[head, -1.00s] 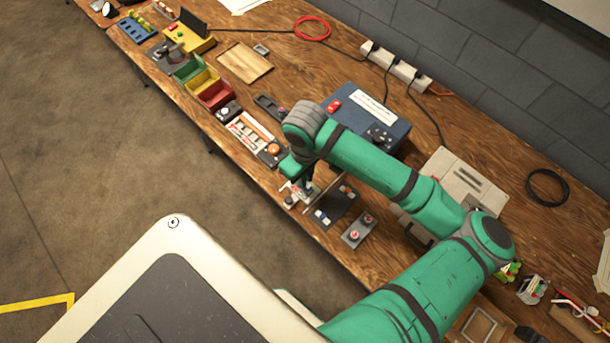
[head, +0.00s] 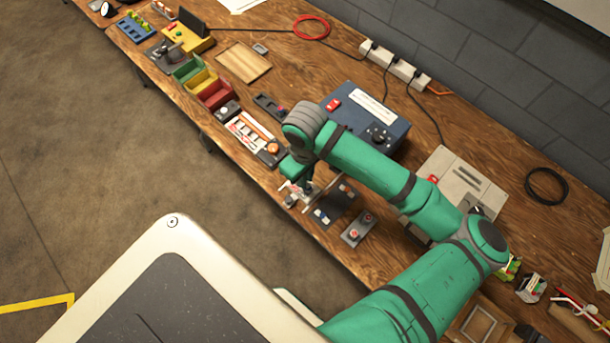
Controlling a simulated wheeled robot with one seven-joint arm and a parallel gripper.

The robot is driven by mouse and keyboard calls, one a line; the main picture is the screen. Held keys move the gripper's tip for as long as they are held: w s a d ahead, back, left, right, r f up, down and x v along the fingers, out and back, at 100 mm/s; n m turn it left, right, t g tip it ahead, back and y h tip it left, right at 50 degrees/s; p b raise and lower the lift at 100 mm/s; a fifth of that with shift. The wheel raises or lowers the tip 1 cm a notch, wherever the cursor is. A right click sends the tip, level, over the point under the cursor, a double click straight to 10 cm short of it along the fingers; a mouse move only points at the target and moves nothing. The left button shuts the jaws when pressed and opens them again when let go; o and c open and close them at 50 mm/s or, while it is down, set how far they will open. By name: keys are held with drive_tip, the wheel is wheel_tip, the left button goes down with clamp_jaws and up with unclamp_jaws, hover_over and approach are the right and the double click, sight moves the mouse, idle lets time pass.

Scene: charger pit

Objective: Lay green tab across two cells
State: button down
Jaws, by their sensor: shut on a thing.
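My gripper (head: 301,188) points down over the front of the workbench, under the green wrist. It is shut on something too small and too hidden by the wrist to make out. A small white and metal fixture with red parts (head: 291,200) is right at the fingertips; I cannot tell whether they touch it. Just right of it lies a dark plate (head: 337,207) with small blue-white and orange-white pieces on it, possibly the cells. I cannot pick out the green tab for certain.
A grey block with two red-topped knobs (head: 358,229) stands right of the plate. A blue box (head: 385,115) is behind my arm. Green, yellow and red bins (head: 214,95) and a white tray (head: 246,131) stand to the left. A grey case (head: 455,172) is at right.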

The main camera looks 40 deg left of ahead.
drive_tip(key=shift+f, duration=0.3)
idle(0.7)
drive_tip(key=c, duration=1.7)
unclamp_jaws()
drive_tip(key=shift+r, duration=3.5)
